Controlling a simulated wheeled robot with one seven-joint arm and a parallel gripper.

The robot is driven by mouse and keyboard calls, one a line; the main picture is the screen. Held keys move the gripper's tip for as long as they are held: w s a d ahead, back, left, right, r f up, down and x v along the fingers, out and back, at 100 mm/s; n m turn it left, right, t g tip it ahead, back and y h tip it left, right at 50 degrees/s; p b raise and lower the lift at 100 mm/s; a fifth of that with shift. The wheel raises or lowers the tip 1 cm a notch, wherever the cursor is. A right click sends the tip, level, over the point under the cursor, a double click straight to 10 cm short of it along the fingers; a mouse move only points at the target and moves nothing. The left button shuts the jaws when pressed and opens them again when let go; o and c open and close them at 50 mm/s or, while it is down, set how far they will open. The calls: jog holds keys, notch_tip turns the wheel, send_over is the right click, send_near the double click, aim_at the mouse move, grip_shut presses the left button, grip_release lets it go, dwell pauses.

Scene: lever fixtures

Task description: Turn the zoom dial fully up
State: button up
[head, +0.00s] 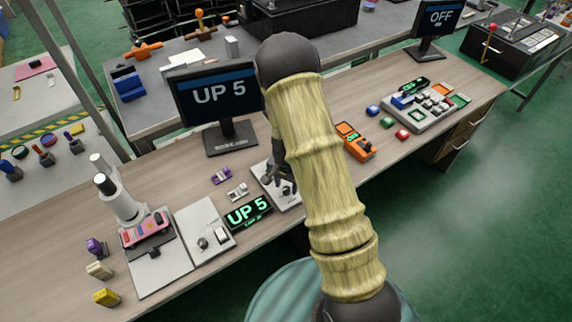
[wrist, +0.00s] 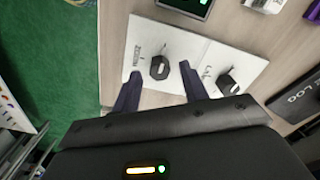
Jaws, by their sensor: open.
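The zoom dial (wrist: 159,67) is a black knob with a pale pointer mark on a white panel (wrist: 150,32); the label beside it is sideways and hard to read. In the wrist view my gripper (wrist: 160,72) is open, with one finger on each side of this dial. I cannot tell whether the fingers touch it. In the head view my gripper (head: 281,182) is low over the panel and hides the dial. A second black dial (wrist: 228,84) sits to the right on the same panel. The monitor (head: 219,95) and small display (head: 248,212) read "UP 5".
A panel with a knob and switch (head: 206,228) and a white microscope-like device (head: 124,200) stand left of my gripper. An orange device (head: 355,141) and a button console (head: 420,105) are to the right. Small purple and grey parts (head: 237,193) lie nearby.

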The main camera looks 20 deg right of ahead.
aim_at(286, 188)
notch_tip(286, 188, up, 16)
jog(key=shift+r, duration=0.25)
dwell(0.6)
jog(key=s+r+n+t, duration=0.1)
jog(key=s+r+n, duration=0.2)
jog(key=s, duration=0.4)
jog(key=s+r+n+t+p, duration=0.1)
jog(key=s+r+n, duration=0.3)
jog(key=s, duration=0.3)
jog(key=shift+s+n+t, duration=0.3)
jog(key=shift+n, duration=0.5)
jog(key=shift+r, duration=0.1)
jog(key=shift+c, duration=0.2)
